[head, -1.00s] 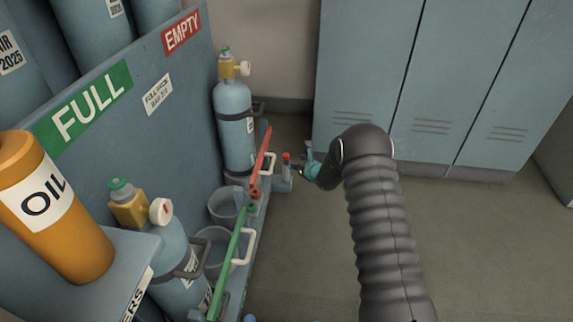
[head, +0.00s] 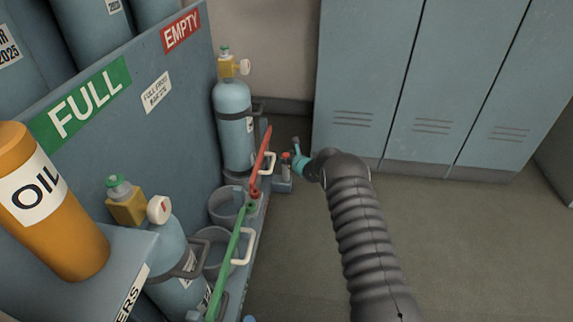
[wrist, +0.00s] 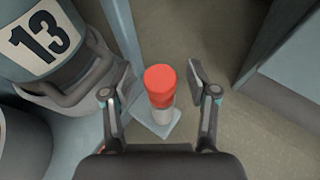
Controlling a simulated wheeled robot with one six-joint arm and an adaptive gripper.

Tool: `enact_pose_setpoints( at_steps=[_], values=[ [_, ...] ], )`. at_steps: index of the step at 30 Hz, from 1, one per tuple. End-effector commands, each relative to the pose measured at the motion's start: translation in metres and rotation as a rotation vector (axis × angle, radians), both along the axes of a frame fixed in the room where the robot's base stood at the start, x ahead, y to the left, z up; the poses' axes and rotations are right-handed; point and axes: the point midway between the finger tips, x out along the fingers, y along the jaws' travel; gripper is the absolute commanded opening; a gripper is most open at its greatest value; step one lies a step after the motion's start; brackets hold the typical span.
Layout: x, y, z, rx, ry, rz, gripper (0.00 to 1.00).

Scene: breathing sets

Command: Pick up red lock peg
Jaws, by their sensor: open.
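The red lock peg (wrist: 160,86) has a red cap on a pale metal shaft and stands upright on a small blue-grey bracket (wrist: 150,125). In the wrist view it sits between the two open fingers of my gripper (wrist: 157,82), with a gap on each side. In the head view the peg's red top (head: 285,156) shows at the right end of the rack, just left of my gripper (head: 298,154). Whether the fingertips are level with the cap in height I cannot tell.
A cylinder marked 13 (wrist: 50,45) stands close at the left in the wrist view. The rack has a red bar (head: 262,152) and a green bar (head: 231,257) with pale handles. Blue lockers (head: 440,75) stand behind my arm. The floor at the right is clear.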

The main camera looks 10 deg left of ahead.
Motion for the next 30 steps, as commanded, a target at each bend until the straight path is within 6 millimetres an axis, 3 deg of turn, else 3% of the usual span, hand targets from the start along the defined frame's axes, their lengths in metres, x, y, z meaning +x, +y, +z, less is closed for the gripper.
enact_pose_setpoints(
  at_steps=[10,17,30],
  values=[
    [0.0029,0.0022,-0.0011,0.0,0.0,-0.001,0.56],
    [0.0028,0.0021,-0.0011,0.0,0.0,-0.001,0.0],
    [0.0031,0.0021,0.0052,0.0,-0.001,-0.001,0.0]
  ],
)
